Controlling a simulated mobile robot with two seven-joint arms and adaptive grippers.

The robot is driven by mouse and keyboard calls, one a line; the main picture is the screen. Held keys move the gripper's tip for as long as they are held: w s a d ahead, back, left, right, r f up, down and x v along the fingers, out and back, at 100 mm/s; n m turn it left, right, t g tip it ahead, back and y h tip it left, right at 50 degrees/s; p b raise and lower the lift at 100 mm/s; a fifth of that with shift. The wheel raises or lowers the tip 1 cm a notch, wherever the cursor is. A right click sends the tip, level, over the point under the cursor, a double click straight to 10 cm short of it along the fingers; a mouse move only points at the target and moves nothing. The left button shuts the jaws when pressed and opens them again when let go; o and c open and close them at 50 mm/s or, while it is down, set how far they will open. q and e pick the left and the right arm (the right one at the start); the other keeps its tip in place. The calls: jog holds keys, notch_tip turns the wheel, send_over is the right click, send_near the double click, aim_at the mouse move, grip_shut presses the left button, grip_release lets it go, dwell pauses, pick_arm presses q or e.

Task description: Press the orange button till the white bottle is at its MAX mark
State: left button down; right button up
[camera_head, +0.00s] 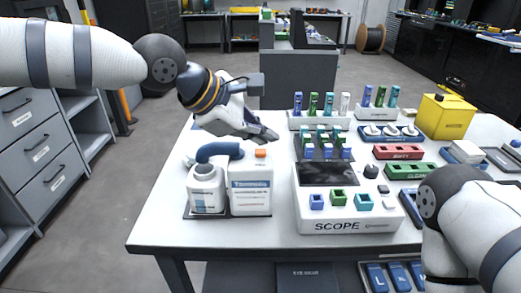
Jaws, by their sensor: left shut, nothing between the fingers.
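The white bottle (206,190) stands upright at the left front of the table, with a dark label band; its liquid level and MAX mark are too small to make out. The larger white labelled container (250,198) stands touching or close on its right. The orange button (260,153) is on that container's top. A blue curved spout (217,151) reaches from the container over the bottle. My left gripper (268,135) is shut and empty, just above and behind the button, apart from it as far as I can tell. My right gripper is out of view; only its arm shows at lower right.
A white SCOPE box (345,225) with coloured blocks stands right of the containers. Racks of coloured pieces (322,147), a red holder (398,152) and a yellow box (446,118) fill the right side. The table's front left strip (160,220) is free.

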aim_at(262, 153)
pick_arm(q)
jog(key=shift+f, duration=0.15)
dwell(0.6)
jog(key=shift+f, duration=0.25)
jog(key=shift+f, duration=0.55)
dwell(0.7)
jog(key=shift+r, duration=0.9)
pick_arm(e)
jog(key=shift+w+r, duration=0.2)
pick_arm(q)
jog(key=shift+r+p, duration=0.5)
jog(key=shift+r, duration=2.05)
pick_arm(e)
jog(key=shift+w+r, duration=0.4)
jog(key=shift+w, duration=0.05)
pick_arm(q)
jog(key=shift+f, duration=0.1)
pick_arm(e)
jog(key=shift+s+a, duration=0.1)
